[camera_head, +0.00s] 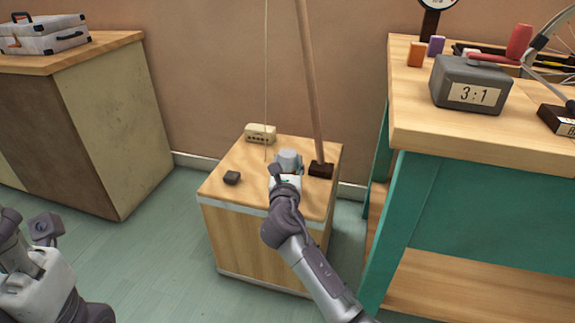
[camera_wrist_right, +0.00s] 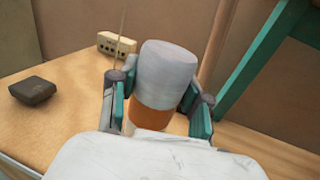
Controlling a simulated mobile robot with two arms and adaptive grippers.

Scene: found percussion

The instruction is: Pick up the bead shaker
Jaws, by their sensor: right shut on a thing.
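The bead shaker (camera_head: 289,159) looks like a short cylinder with a grey top and an orange lower part. It is at the small wooden cabinet (camera_head: 235,195) in the head view. In the right wrist view the shaker (camera_wrist_right: 168,70) stands between the teal finger pads of my right gripper (camera_wrist_right: 162,98), which is shut on it. The right gripper (camera_head: 286,174) also shows in the head view. The shaker's base is hidden, so I cannot tell whether it touches the cabinet top. My left gripper (camera_head: 42,232) is at the lower left, away from the cabinet; its fingers are unclear.
A dark block (camera_head: 232,178) and a cream box (camera_head: 260,133) are on the cabinet. A wooden pole (camera_head: 311,80) on a dark base stands close right of the shaker. A thin line (camera_head: 266,70) hangs behind. A teal workbench (camera_head: 470,205) is at right.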

